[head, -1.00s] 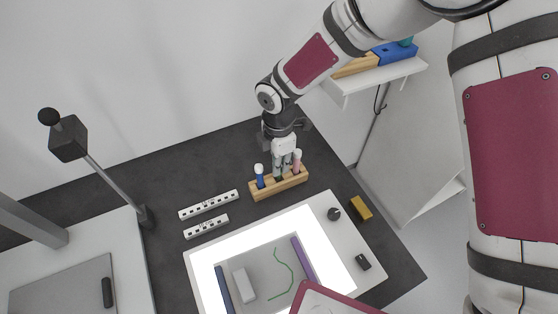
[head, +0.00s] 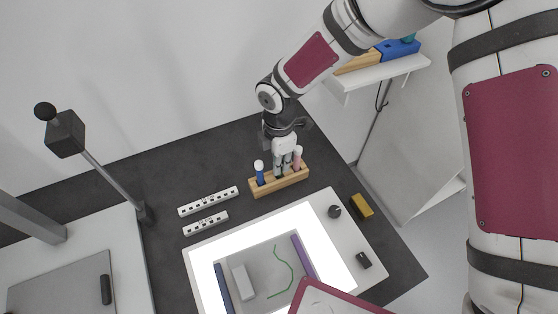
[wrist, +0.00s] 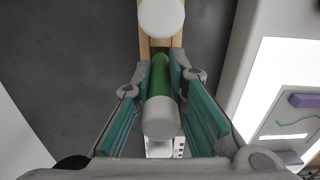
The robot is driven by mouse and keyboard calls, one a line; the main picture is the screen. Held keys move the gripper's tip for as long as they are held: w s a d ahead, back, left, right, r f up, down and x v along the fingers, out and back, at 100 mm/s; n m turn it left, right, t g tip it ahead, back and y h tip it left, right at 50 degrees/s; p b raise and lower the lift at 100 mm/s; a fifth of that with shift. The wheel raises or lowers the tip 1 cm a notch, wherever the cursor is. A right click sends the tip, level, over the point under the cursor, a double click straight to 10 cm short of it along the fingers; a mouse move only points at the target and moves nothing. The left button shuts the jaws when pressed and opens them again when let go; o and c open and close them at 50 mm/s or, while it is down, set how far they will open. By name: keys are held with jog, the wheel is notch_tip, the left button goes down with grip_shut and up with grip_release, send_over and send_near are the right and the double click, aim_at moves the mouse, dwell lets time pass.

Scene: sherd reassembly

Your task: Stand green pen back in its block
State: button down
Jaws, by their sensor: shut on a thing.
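The green pen (wrist: 160,76), with a white end, stands between my gripper's fingers in the wrist view. My gripper (head: 285,165) is shut on it, over the middle of the wooden block (head: 266,190) in the head view. The block also shows in the wrist view (wrist: 145,46). A blue pen (head: 260,178) with a white top stands in the block to the left of the fingers. A pink pen (head: 297,161) stands to their right. The green pen's lower end is hidden, so I cannot tell how deep it sits.
Two white marked strips (head: 207,201) lie left of the block. A lit panel (head: 325,208) lies in front, with a grey sheet bearing a green line. A yellow-brown block (head: 362,205) lies at the right. Dark table is clear behind the strips.

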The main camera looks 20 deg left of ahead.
jog(key=shift+f+b, duration=0.55)
jog(key=shift+f, duration=0.25)
jog(key=c, duration=1)
grip_release()
jog(key=shift+o, duration=0.2)
jog(key=shift+r+p, duration=1.3)
jog(key=shift+r, duration=2.2)
